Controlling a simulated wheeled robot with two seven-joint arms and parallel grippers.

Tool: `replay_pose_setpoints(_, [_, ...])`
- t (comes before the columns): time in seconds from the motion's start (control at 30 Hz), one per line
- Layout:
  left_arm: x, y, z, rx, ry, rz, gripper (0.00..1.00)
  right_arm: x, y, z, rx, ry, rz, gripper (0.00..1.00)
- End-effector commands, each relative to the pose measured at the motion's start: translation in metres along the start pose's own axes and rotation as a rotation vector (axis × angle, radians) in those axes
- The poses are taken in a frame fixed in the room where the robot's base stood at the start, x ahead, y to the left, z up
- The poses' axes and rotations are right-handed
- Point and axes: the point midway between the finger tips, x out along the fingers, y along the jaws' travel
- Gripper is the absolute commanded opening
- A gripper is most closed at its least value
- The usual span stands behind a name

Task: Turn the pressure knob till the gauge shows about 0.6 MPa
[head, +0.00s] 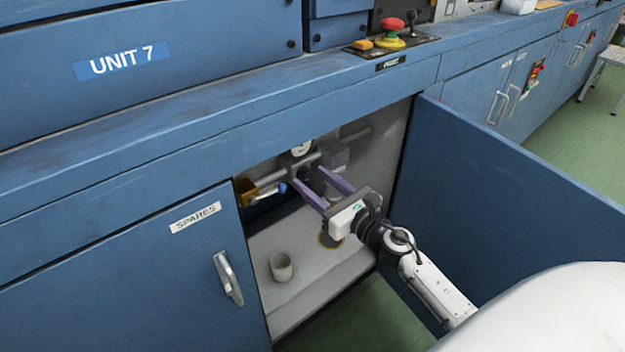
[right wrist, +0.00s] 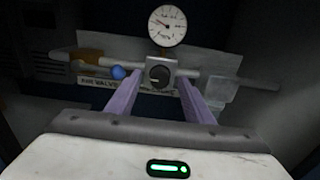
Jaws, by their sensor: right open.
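The pressure knob (right wrist: 158,75) is a dark round knob on a grey regulator block, seen in the right wrist view. The gauge (right wrist: 167,25) is a white round dial just above it; its scale is too small to read surely. In the head view the gauge (head: 301,148) shows partly under the cabinet's top edge. My right gripper (head: 318,186) reaches into the open cabinet. Its two purple fingers are apart, one to each side of the knob's line in the right wrist view (right wrist: 157,88); nothing is between them, and I cannot tell their exact distance from the knob. My left gripper is not in view.
A blue-tipped valve lever (right wrist: 118,72) sits left of the knob on a grey pipe (right wrist: 95,63). A cup (head: 281,267) stands on the cabinet floor. The open blue door (head: 490,190) flanks my right arm; the SPARES door (head: 130,270) is shut.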

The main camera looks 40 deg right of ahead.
Motion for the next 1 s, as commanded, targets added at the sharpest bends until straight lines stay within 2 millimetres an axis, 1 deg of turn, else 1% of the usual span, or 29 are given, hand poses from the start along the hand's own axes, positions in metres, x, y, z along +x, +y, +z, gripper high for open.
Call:
replay_pose_setpoints(0.03, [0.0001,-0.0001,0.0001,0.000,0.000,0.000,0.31,0.0047,-0.0001,0.0004,-0.001,-0.001,0.000,0.47])
replay_pose_setpoints(0.13, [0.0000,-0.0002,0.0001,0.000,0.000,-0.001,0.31,0.0094,-0.0003,0.0003,-0.001,0.000,0.000,0.47])
replay_pose_setpoints(0.4, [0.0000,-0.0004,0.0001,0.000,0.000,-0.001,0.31,0.0102,0.0000,0.0000,0.000,0.000,0.000,0.47])
replay_pose_setpoints(0.57, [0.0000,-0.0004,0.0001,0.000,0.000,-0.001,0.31,0.0101,0.0000,0.0000,0.000,0.000,0.000,0.20])
replay_pose_setpoints(0.6, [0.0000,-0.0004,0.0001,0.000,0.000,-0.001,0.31,0.0101,0.0000,0.0000,0.000,0.000,0.000,0.14])
replay_pose_setpoints(0.63, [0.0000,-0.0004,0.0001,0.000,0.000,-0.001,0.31,0.0100,0.0000,0.0000,0.000,0.000,0.000,0.09])
replay_pose_setpoints(0.67, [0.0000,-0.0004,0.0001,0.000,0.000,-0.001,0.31,0.0100,0.0000,0.0000,0.000,0.000,0.000,0.06])
replay_pose_setpoints(0.87, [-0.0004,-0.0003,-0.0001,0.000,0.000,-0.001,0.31,0.0100,0.0000,0.0001,0.014,0.000,0.000,0.06])
replay_pose_setpoints(1.0, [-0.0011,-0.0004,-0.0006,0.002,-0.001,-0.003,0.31,0.0100,0.0000,0.0004,0.055,0.001,0.000,0.06])
